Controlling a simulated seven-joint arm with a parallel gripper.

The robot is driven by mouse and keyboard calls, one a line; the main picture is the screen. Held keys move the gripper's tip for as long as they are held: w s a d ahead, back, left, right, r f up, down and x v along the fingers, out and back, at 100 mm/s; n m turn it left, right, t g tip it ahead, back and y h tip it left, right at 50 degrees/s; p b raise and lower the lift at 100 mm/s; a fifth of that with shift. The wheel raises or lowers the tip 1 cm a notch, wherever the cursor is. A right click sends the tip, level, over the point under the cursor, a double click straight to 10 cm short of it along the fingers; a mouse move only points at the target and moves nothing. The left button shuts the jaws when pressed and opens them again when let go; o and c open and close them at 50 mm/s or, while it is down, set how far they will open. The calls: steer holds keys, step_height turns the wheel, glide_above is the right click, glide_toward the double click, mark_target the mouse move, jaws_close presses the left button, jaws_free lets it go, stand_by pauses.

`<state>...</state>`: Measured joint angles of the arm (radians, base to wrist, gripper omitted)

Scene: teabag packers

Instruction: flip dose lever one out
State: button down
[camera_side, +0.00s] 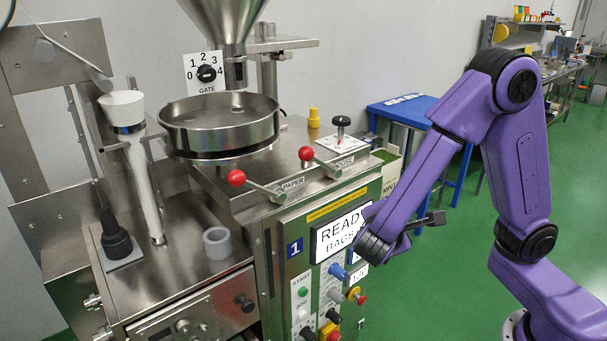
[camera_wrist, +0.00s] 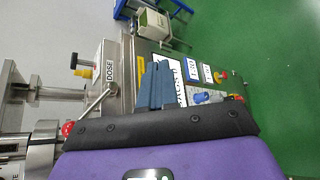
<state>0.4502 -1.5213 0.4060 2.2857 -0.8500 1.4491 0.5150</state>
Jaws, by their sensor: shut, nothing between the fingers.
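The dose lever is a metal rod with a red ball (camera_side: 306,153) on top of the machine's right front corner, beside the DOSE label (camera_side: 345,161). In the side view it points left from its pivot. In the wrist view its rod (camera_wrist: 97,103) runs down-left to the red ball (camera_wrist: 67,129), below the DOSE label (camera_wrist: 110,71). My gripper (camera_wrist: 157,68) is shut and empty, its blue-grey fingers right of the lever and apart from it in that picture. In the side view my wrist is in front of the panel, lower right of the lever; the fingers are not clear there.
A second red-ball lever (camera_side: 236,177) stands by the PAPER label (camera_side: 293,184). A black knob (camera_side: 341,121) is behind the dose lever. The front panel carries a READY screen (camera_side: 341,231) and several buttons. The green floor (camera_side: 420,290) is open to the right.

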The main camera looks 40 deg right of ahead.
mark_target(321, 163)
steer(key=w+a+f+n+t+y, duration=0.1)
steer(key=w+a+f+n+t, duration=0.1)
steer(key=w+a+n+t, duration=0.4)
steer(key=w+a+t, duration=0.5)
steer(key=a+t, duration=0.2)
steer(key=shift+a+f+t+y, duration=0.15)
steer(key=shift+a+t+y, duration=0.15)
steer(key=shift+a+t, duration=0.1)
steer(key=shift+w, duration=0.1)
steer(key=s+d+r+x, duration=0.1)
steer(key=d+x, duration=0.1)
steer(key=x, duration=1)
steer(key=shift+r, duration=0.35)
steer(key=shift+d+r, duration=0.1)
